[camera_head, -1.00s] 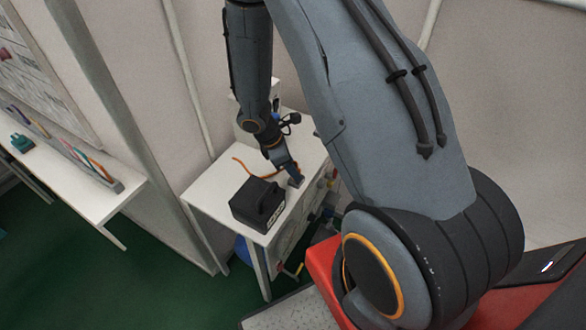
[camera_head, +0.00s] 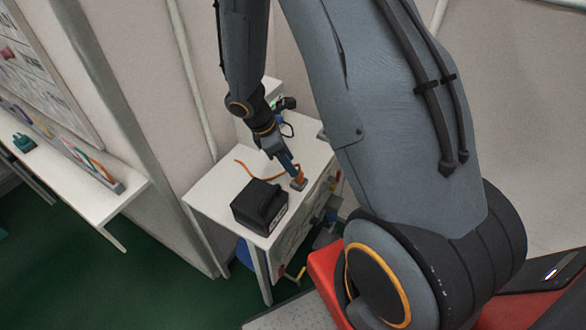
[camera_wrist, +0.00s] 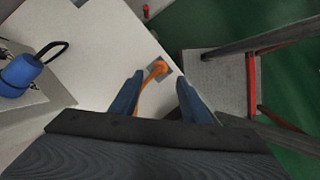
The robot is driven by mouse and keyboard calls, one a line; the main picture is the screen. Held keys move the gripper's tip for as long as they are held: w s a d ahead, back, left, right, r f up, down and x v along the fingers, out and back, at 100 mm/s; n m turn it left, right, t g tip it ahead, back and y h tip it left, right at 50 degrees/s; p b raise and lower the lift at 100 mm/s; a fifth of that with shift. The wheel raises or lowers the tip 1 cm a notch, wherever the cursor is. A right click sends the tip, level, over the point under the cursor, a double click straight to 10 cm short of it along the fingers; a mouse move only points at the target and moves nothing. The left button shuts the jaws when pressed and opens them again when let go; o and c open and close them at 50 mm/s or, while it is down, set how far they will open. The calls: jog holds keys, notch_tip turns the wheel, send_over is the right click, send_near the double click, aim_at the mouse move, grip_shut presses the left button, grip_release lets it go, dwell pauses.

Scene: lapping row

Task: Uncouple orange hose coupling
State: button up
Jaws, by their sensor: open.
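The orange hose coupling (camera_head: 300,179) stands on a small grey block at the right edge of the white table (camera_head: 215,198). In the wrist view the coupling (camera_wrist: 158,69) sits on a grey square plate, and the orange hose (camera_wrist: 146,97) runs from it back between my fingers. In the head view the hose (camera_head: 247,170) curves across the table top. My gripper (camera_wrist: 160,76) is open, with one blue finger on each side of the coupling's line. In the head view my gripper (camera_head: 292,169) is just beside and above the coupling; whether it touches cannot be told.
A black box with a handle (camera_head: 259,206) stands on the table close to the coupling. A blue object with a black loop (camera_wrist: 18,76) is at the left of the wrist view. A second white bench (camera_head: 85,195) stands at the left. Green floor lies between the benches.

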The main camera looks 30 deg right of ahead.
jog(key=shift+v, duration=0.9)
jog(key=s+a+r+m+t+y, duration=0.1)
jog(key=s+a+r+m+y, duration=0.1)
jog(key=s+r+m, duration=0.3)
jog(key=s+a+r+m+t+y, duration=0.1)
jog(key=s+a+r+m, duration=0.3)
jog(key=r+m, duration=0.6)
jog(key=shift+s+r+y, duration=0.2)
jog(key=shift+s+y, duration=0.5)
jog(key=shift+s, duration=0.4)
